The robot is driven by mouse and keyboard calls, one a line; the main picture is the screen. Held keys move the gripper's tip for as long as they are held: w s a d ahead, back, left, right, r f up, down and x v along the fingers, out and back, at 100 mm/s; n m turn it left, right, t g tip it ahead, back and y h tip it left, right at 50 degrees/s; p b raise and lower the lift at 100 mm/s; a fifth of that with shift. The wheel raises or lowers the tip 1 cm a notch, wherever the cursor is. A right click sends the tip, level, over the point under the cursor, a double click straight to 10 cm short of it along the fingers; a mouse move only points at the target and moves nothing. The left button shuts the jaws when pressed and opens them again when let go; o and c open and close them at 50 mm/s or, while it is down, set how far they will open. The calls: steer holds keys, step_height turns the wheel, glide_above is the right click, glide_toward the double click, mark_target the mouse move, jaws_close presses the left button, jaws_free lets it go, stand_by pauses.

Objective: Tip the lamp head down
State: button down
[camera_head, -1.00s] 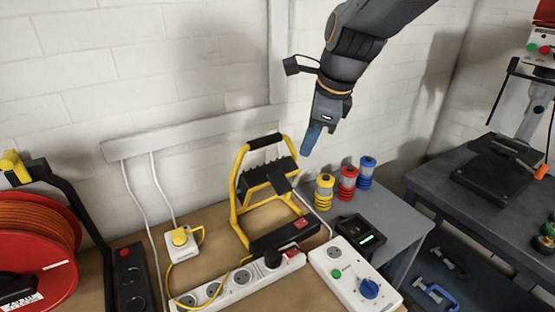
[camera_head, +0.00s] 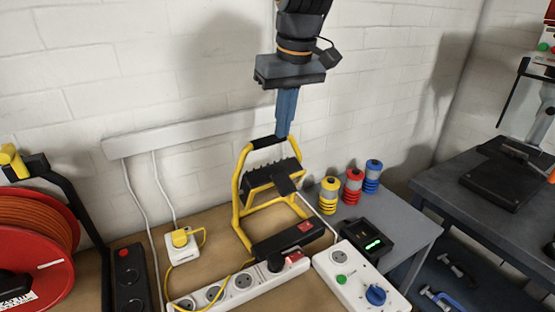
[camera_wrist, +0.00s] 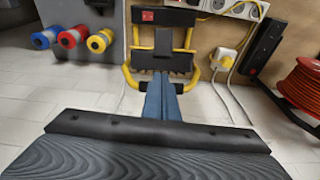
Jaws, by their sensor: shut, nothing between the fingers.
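The work lamp has a yellow tube frame (camera_head: 241,190) with a black grip on top and a black finned lamp head (camera_head: 268,176) between its sides. It stands on the bench with a black base box (camera_head: 288,238) carrying a red switch. My gripper (camera_head: 283,133) is shut and empty, pointing down just above and behind the grip in the head view. I cannot tell whether it touches the frame. In the wrist view my shut blue fingers (camera_wrist: 161,80) point at the lamp head (camera_wrist: 160,62), overlapping its edge in the picture.
A white power strip (camera_head: 240,287) and a white control box (camera_head: 358,275) lie in front of the lamp. Yellow, red and blue spools (camera_head: 353,187) and a black charger (camera_head: 362,238) stand to the right. A red cable reel (camera_head: 35,245) is at left. The wall is close behind.

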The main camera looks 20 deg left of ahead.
mark_target(280, 173)
steer(key=shift+n, duration=0.4)
steer(key=p+x, duration=0.3)
steer(key=x, duration=0.7)
steer(key=shift+s, duration=0.1)
steer(key=shift+s+d+f+y+b, duration=0.35)
steer(key=shift+d+b, duration=0.2)
steer(key=shift+b, duration=0.35)
steer(key=shift+s+d+f, duration=0.15)
steer(key=shift+s+d, duration=0.05)
steer(key=shift+d, duration=0.05)
